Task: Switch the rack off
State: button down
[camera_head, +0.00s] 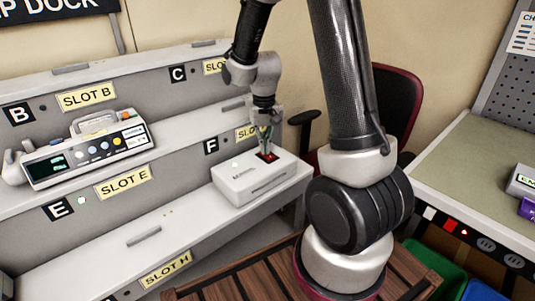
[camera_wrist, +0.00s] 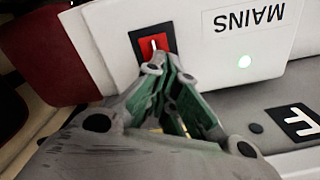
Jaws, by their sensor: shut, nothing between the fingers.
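A white box (camera_head: 255,183) sits on the rack's shelf at the right end, near the F label. In the wrist view the box (camera_wrist: 205,58) reads MAINS, upside down. On it is a red switch (camera_wrist: 142,50) with a small white mark; it also shows in the head view (camera_head: 270,156). My gripper (camera_head: 264,149) points down at the switch, shut and empty. In the wrist view its fingertips (camera_wrist: 163,66) lie close beside the switch and partly cover its edge. I cannot tell whether they touch it.
The rack (camera_head: 130,235) has shelves with slot labels. A pump (camera_head: 85,150) with a lit screen stands on the shelf at left. A chair (camera_head: 395,110) is behind my arm. A bench (camera_head: 470,170) stands at right, with green and blue bins below.

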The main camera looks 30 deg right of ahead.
jog(key=shift+f, duration=0.35)
jog(key=shift+r, duration=3.55)
